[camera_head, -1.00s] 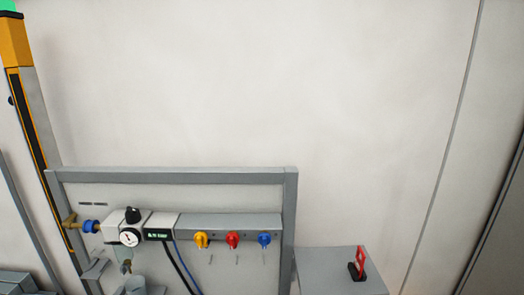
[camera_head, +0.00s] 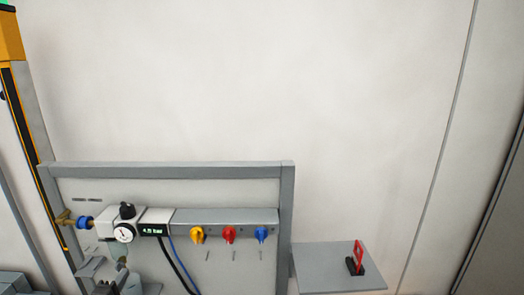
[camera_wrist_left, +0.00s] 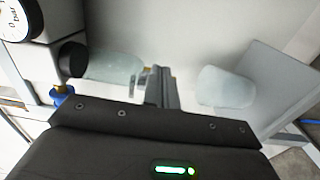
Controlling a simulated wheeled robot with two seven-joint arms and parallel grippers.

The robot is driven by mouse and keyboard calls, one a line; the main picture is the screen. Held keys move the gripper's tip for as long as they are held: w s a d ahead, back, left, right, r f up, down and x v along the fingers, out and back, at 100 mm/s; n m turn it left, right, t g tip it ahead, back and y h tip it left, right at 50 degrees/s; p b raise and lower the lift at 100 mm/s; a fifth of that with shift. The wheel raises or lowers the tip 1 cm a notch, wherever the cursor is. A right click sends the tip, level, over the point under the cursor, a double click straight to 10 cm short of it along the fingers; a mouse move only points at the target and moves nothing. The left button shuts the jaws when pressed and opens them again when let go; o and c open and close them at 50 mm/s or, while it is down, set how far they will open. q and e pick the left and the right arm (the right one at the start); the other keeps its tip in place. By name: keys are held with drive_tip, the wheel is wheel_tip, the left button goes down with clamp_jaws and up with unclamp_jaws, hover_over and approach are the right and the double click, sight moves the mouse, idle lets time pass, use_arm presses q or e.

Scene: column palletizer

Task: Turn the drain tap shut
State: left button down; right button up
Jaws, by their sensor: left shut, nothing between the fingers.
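In the head view a grey-white regulator unit (camera_head: 117,217) with a round dial gauge (camera_head: 123,233) and a black knob (camera_head: 127,211) sits at the panel's left. The area below it, near the lower edge, is small and cluttered, and I cannot clearly make out a drain tap there. In the left wrist view my left gripper (camera_wrist_left: 158,86) is shut and empty. A black knob (camera_wrist_left: 72,58) and a pale translucent bowl (camera_wrist_left: 112,67) are left of its fingers. Another translucent shape (camera_wrist_left: 227,87) is to their right. My right gripper is not in view.
A blue handwheel (camera_head: 85,222) is left of the regulator. Yellow (camera_head: 197,235), red (camera_head: 229,234) and blue (camera_head: 261,235) knobs line the panel's grey bar. A grey shelf (camera_head: 315,266) with a red-handled device (camera_head: 358,257) stands at right. The wall above is clear.

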use_arm(q)
drive_tip(key=shift+a+r, duration=0.1)
drive_tip(key=shift+a, duration=0.05)
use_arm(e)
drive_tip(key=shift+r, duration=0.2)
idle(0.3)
use_arm(q)
drive_tip(key=shift+a+p, duration=0.15)
drive_tip(key=shift+p, duration=0.2)
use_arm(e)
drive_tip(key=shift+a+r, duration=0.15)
use_arm(q)
drive_tip(key=shift+a+r, duration=0.15)
drive_tip(key=shift+a, duration=0.05)
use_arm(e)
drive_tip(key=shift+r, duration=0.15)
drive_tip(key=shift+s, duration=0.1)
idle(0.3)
